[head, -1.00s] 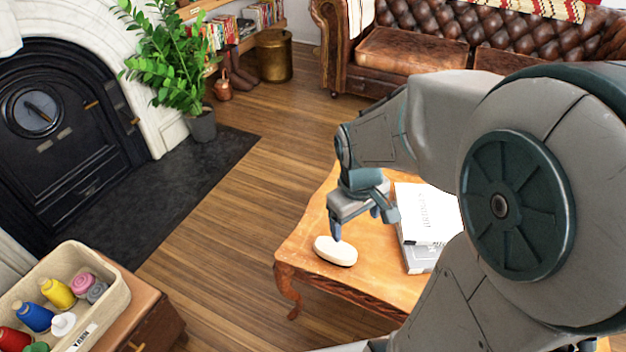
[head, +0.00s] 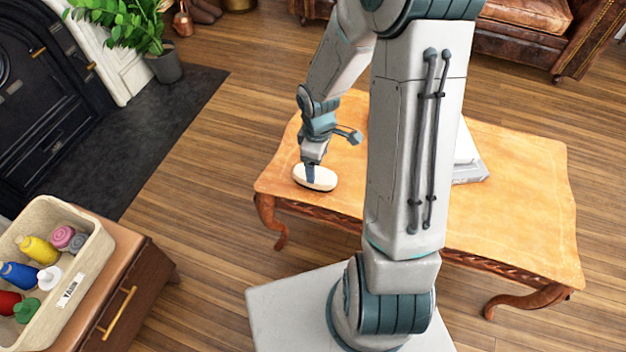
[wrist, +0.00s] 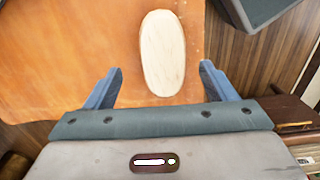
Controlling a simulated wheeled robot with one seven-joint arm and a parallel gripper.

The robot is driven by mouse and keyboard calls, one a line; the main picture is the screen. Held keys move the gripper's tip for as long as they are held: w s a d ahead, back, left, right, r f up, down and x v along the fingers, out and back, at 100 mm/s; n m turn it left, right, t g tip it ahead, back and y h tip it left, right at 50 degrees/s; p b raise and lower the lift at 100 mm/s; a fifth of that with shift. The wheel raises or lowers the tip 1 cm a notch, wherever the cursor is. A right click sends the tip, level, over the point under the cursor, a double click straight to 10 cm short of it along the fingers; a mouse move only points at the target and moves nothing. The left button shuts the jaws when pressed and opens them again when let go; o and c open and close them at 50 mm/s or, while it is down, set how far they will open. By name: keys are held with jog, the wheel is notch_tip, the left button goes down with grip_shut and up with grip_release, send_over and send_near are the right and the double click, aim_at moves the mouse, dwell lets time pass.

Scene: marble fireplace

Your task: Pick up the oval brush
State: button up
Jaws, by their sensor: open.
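The oval brush (head: 316,178), with a pale cream top and a dark underside, lies on the wooden coffee table (head: 520,190) near its left end. In the wrist view the oval brush (wrist: 163,53) lies lengthwise ahead of the fingers, its near end between the tips. My gripper (wrist: 160,82) is open, with one blue finger to each side of the brush and a gap on both sides. In the head view my gripper (head: 311,172) is over the brush, and only one finger shows clearly. I cannot tell its exact height above the table.
Books (head: 468,165) lie on the table behind my arm, to the right of the brush. A plant (head: 125,25) and dark hearth are farther back. The table's right half is clear.

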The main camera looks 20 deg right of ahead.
jog(key=shift+w+a+f+b, duration=0.15)
jog(key=shift+f+b, duration=0.55)
jog(key=shift+f, duration=0.85)
jog(key=shift+s+a+f+b, duration=0.15)
jog(key=shift+f+b, duration=0.55)
jog(key=shift+f, duration=0.85)
jog(key=shift+w, duration=0.1)
jog(key=shift+c, duration=0.4)
jog(key=shift+r, duration=0.1)
jog(key=c, duration=1)
